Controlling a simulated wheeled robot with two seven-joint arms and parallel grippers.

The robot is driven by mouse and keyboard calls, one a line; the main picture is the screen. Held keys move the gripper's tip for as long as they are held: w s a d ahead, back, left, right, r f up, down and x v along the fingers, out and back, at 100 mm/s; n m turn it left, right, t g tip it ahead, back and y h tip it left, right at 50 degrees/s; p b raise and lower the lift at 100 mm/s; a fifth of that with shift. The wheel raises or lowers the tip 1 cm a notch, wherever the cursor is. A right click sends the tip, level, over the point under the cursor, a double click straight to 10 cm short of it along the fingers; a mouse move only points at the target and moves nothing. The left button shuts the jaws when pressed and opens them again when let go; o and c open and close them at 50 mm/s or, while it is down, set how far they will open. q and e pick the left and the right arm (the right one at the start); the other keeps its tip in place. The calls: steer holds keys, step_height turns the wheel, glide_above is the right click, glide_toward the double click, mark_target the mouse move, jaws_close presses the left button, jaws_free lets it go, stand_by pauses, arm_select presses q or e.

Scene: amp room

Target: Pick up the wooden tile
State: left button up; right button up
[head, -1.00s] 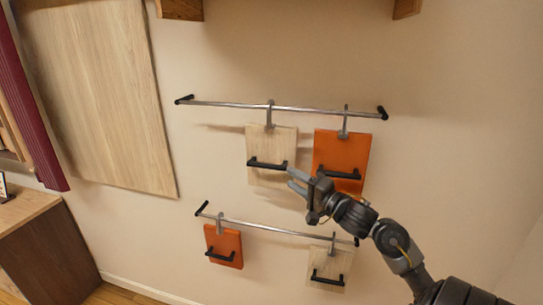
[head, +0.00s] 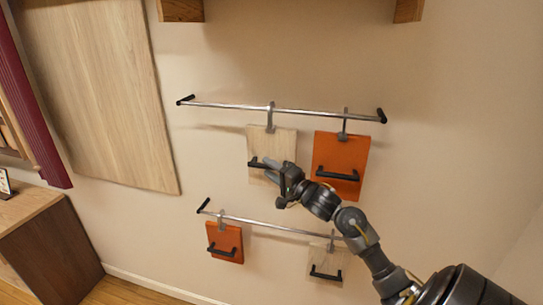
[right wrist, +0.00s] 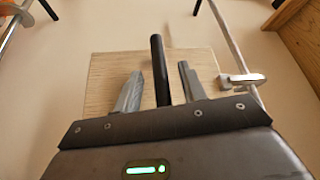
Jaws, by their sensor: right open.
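A pale wooden tile (head: 285,141) with a black bar handle hangs by a grey hook from the upper rail. My right gripper (head: 263,169) is in front of its lower part and hides some of the handle. In the right wrist view, the tile (right wrist: 105,75) is straight ahead. Its black handle (right wrist: 157,60) shows between the two grey fingers of my open right gripper (right wrist: 160,69), with a gap on each side. Another pale wooden tile (head: 332,258) hangs at the lower right. My left gripper is not in view.
An orange tile (head: 342,150) hangs right of the upper wooden tile, close to my right arm. Another orange tile (head: 226,237) hangs on the lower rail (head: 270,227). The upper rail (head: 230,105) runs above. A wooden cabinet (head: 55,245) stands lower left.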

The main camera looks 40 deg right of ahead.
steer(key=shift+s, duration=0.1)
steer(key=shift+c, duration=0.7)
jaws_close()
steer(key=shift+r, duration=0.1)
